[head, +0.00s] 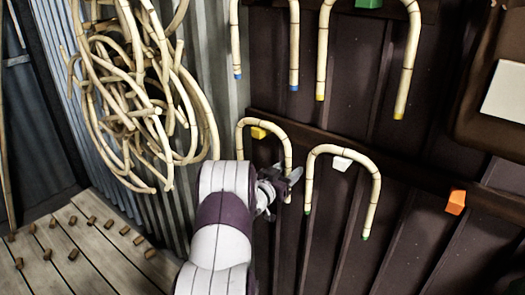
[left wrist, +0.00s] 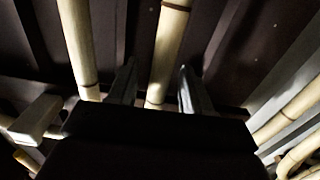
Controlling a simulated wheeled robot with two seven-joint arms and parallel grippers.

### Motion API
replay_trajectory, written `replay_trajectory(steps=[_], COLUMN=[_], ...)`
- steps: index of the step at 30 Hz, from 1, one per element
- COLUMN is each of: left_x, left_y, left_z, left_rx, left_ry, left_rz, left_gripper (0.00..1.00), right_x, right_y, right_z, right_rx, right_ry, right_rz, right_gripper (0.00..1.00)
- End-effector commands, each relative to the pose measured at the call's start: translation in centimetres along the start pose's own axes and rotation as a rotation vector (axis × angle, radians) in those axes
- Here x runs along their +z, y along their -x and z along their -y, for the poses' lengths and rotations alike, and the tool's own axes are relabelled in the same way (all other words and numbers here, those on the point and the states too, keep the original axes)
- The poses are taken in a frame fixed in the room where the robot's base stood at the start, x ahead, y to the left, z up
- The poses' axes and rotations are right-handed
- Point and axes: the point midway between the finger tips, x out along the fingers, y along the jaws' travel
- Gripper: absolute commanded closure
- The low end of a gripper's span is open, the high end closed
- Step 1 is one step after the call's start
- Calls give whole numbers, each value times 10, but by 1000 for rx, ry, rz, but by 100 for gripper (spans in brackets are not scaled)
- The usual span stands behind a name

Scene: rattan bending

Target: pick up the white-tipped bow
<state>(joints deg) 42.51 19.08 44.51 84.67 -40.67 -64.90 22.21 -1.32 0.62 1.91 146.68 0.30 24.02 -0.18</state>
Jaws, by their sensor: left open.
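No white tip shows clearly in either view. A pale cane bow (head: 262,122) hangs over a yellow peg on the dark wall, its lower ends hidden or unclear around my arm. A green-tipped bow (head: 342,150) hangs to its right over a white peg. My left gripper (head: 288,182) is at the lower right leg of the first bow. In the left wrist view, my left gripper (left wrist: 157,88) is open, with a cane leg (left wrist: 167,45) running between its fingers. Another cane (left wrist: 78,45) passes to the left of them. My right gripper is not in view.
Above hang a blue-tipped bow (head: 294,45) and a yellow-tipped bow (head: 408,60). An orange peg (head: 455,202) at right is bare. A tangle of bent canes (head: 140,90) hangs at left. Small brown pieces lie on a plank surface (head: 100,265) at lower left.

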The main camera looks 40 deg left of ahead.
Motion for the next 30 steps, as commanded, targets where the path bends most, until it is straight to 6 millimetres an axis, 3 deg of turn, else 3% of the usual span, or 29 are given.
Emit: replay_trajectory(steps=[2, 6, 7, 15, 20, 30], left_x=[0, 0, 0, 0, -5, -66], left_y=[0, 0, 0, 1, 5, 5], left_z=[0, 0, 0, 0, 0, -2], left_rx=[0, 0, 0, 0, -1, 0], left_ry=[0, 0, 0, -1, -4, -4], left_rz=[0, 0, 0, -1, -2, -3], left_gripper=[50, 96, 100, 100, 100, 100], right_x=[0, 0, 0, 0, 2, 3], right_y=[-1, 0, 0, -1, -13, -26], right_z=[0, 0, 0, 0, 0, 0], right_rx=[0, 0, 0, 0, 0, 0], right_ry=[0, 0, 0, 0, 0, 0], right_rz=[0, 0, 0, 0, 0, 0], right_gripper=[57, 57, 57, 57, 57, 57])
